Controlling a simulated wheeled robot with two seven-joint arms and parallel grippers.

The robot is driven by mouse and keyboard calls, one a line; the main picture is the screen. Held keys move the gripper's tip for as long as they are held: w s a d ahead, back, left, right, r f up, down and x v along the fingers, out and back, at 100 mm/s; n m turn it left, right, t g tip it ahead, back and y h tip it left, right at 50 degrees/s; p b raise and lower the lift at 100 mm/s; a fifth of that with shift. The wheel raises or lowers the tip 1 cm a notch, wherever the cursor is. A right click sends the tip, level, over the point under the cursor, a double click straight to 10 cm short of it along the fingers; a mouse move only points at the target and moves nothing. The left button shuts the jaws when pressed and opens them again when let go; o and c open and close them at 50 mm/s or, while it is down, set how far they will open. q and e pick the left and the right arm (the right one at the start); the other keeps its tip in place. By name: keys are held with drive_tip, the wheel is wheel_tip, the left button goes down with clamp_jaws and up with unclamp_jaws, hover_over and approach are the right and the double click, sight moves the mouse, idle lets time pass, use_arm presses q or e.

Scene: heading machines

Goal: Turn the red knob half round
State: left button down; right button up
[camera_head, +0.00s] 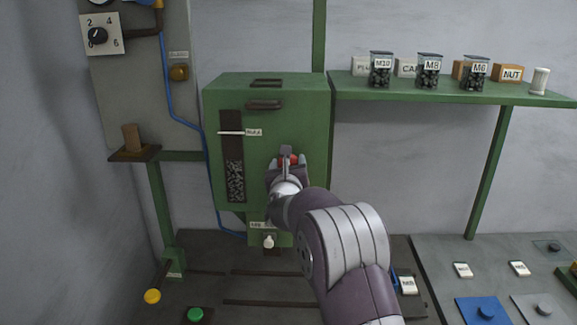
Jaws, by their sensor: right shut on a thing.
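The red knob (291,160) is on the front of a green machine box (290,115), right of its dark slotted window. My right gripper (287,158) is at the knob with its fingers shut on it. The gripper and wrist hide much of the knob, so its angle cannot be told. My left gripper is not in the view.
A green shelf (440,93) at the right holds labelled jars and boxes. A white knob (269,242) sits below the box. A black dial (98,36) is on the panel at upper left. A yellow knob (152,296) and a green button (195,314) are low at left.

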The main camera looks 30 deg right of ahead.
drive_tip(key=n+b, duration=0.3)
drive_tip(key=b, duration=0.1)
drive_tip(key=shift+f+n, duration=0.3)
drive_tip(key=shift+n, duration=0.1)
drive_tip(key=shift+n+b, duration=0.8)
drive_tip(key=n+b, duration=0.1)
drive_tip(key=n, duration=0.2)
drive_tip(key=shift+r+n, duration=0.15)
drive_tip(key=shift+n, duration=0.25)
drive_tip(key=n, duration=0.9)
drive_tip(key=shift+r+n+p, duration=0.2)
drive_tip(key=shift+n+p, duration=0.1)
drive_tip(key=shift+n, duration=0.1)
drive_tip(key=n+p, duration=0.1)
drive_tip(key=n, duration=0.4)
drive_tip(key=shift+r+p, duration=0.1)
drive_tip(key=shift+p, duration=0.2)
drive_tip(key=n+p, duration=0.2)
drive_tip(key=n, duration=0.3)
drive_tip(key=shift+d+r+n, duration=0.1)
drive_tip(key=shift+n, duration=0.3)
drive_tip(key=n+p, duration=0.2)
drive_tip(key=n, duration=0.3)
drive_tip(key=shift+n, duration=0.4)
